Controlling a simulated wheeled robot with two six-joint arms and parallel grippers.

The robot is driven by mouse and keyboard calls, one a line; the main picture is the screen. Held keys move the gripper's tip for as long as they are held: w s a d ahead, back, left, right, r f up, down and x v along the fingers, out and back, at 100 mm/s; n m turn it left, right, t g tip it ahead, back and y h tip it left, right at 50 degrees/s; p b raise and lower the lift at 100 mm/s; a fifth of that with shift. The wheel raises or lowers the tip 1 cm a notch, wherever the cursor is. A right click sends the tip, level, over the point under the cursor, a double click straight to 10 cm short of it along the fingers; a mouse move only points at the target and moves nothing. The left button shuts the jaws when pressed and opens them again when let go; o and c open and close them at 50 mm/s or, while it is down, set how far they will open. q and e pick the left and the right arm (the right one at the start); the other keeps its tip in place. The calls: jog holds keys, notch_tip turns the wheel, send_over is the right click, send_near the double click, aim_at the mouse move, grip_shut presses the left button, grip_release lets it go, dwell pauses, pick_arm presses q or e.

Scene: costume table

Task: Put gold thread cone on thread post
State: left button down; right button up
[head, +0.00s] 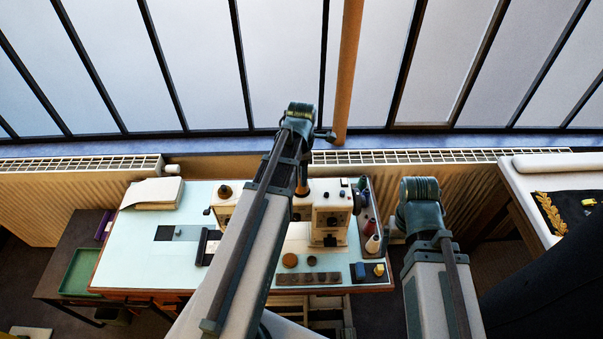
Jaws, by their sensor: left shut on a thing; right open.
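My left gripper (302,178) points down over the sewing machine (330,205). It is shut on a small orange-gold thing (302,191), which looks like the gold thread cone; the arm and fingers partly hide it. The thing is just above or at the machine's top; I cannot tell whether it touches. The thread post cannot be made out and may be hidden behind my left arm. My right gripper (391,235) is open beside the table's right edge, largely hidden by its own wrist, near a red cone (370,227) and a white cone (373,244).
The pale blue table (130,250) bears a brown disc (290,260), a dark strip (308,278), a blue block (359,271) and a yellow piece (379,269). A paper stack (153,193) lies at the back left. A green tray (82,270) stands left. The left tabletop is mostly free.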

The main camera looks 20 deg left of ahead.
dwell(0.8)
pick_arm(q)
jog(key=shift+c, duration=1.5)
grip_release()
notch_tip(320, 180, up, 14)
jog(key=p, duration=1.3)
jog(key=shift+f+p, duration=0.15)
jog(key=shift+p, duration=0.2)
jog(key=shift+f, duration=0.1)
notch_tip(320, 180, down, 13)
jog(key=b, duration=1.3)
jog(key=shift+f, duration=0.1)
